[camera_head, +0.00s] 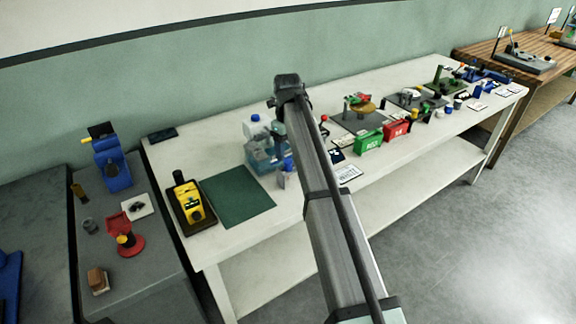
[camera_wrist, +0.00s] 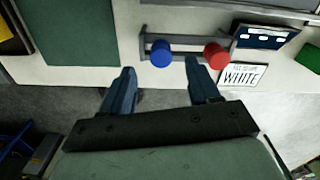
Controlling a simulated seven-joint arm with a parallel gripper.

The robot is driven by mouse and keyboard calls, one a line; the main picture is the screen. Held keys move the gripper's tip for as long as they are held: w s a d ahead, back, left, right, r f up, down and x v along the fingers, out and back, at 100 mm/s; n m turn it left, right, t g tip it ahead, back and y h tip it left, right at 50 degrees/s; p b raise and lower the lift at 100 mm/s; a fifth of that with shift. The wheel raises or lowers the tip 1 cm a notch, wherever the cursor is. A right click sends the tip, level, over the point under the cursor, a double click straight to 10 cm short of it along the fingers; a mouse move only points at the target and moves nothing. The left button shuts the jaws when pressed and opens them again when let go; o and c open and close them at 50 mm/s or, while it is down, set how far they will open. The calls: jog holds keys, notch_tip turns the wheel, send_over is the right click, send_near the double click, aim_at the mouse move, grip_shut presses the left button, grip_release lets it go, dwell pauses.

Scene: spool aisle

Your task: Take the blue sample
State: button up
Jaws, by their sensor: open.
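The blue sample (camera_wrist: 161,53) is a round blue piece at the left part of a grey rack (camera_wrist: 188,42) in the wrist view. A red round piece (camera_wrist: 215,55) sits at the right part of the same rack. My gripper (camera_wrist: 160,82) is open and empty. Its two fingertips are on the near side of the rack, with the blue sample ahead and between them and the red piece ahead of the right finger. In the head view my arm hides much of this area, and I cannot make out the fingers there.
A dark green mat (camera_head: 237,195) lies left of the rack, with a yellow device (camera_head: 192,203) beyond it. A card reading WHITE (camera_wrist: 243,75) lies right of the rack, near the table edge. Green (camera_head: 368,142) and red (camera_head: 396,130) bins stand farther right.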

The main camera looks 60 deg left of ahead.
aim_at(288, 161)
jog(key=shift+f, duration=2.6)
jog(key=shift+c, duration=0.2)
jog(key=c, duration=1.1)
